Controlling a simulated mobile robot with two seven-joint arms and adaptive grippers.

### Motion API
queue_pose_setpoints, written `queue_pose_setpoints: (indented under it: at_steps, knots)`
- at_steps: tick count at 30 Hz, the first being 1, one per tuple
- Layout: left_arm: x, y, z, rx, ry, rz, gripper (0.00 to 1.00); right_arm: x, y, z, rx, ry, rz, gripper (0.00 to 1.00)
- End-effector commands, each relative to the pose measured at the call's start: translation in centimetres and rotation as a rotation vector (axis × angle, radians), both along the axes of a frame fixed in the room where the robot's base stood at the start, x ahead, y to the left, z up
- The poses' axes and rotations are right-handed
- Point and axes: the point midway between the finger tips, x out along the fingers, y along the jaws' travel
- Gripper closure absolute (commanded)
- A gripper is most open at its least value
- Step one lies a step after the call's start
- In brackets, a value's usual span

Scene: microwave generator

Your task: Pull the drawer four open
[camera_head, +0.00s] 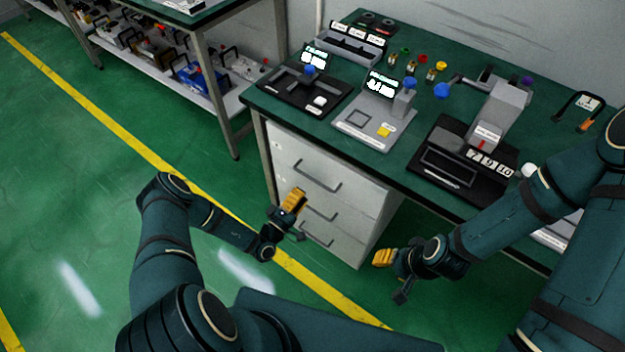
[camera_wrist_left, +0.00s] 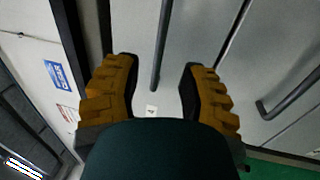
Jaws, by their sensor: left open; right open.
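A light grey drawer cabinet (camera_head: 290,152) stands under the green table, its visible drawers shut, each with a dark bar handle. The top visible handle (camera_head: 318,186) is clear of my grippers. My left gripper (camera_head: 297,194) is open in front of the drawer fronts and partly covers a lower one. In the left wrist view a handle (camera_wrist_left: 158,62) shows between the open fingers (camera_wrist_left: 158,68), not gripped; the gap in depth is unclear. A small number tag (camera_wrist_left: 151,111) shows near it, too small to read surely. My right gripper (camera_head: 384,258) is open and empty, right of the cabinet.
The green table (camera_head: 290,105) carries several devices, including a grey one with a blue knob (camera_head: 370,122) and a black one with number tiles (camera_head: 460,165). A shelf with toolboxes (camera_head: 200,75) stands at the back left. Another handle (camera_wrist_left: 288,95) is at right in the wrist view.

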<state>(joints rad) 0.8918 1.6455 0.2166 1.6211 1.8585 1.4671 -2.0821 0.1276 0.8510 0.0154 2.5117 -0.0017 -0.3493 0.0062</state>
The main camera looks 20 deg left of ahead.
Motion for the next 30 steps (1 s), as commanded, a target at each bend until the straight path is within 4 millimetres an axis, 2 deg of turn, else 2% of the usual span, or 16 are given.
queue_pose_setpoints:
  at_steps: [6,12,25,28,29,30]
  knots:
    - [3.8,-1.4,0.8,0.0,-0.003,-0.003,0.59,-0.1,0.0,-0.6,0.0,0.002,0.002,0.53]
    - [5.8,-2.1,1.2,0.0,-0.001,-0.002,0.59,0.0,0.0,-0.9,0.001,0.0,0.002,0.53]
    - [6.5,-2.4,1.4,-0.001,0.0,-0.001,0.59,0.0,0.0,-1.0,0.0,-0.001,0.002,0.53]
    - [6.5,-2.4,1.4,-0.001,0.0,-0.001,0.95,0.0,0.0,-1.0,0.0,-0.001,0.002,0.53]
    - [6.5,-2.4,1.4,-0.001,0.0,-0.001,1.0,0.0,0.0,-1.0,0.0,-0.001,0.002,0.53]
    - [6.5,-2.4,1.4,-0.001,0.0,-0.001,1.0,0.0,0.0,-1.0,0.0,-0.001,0.002,0.53]
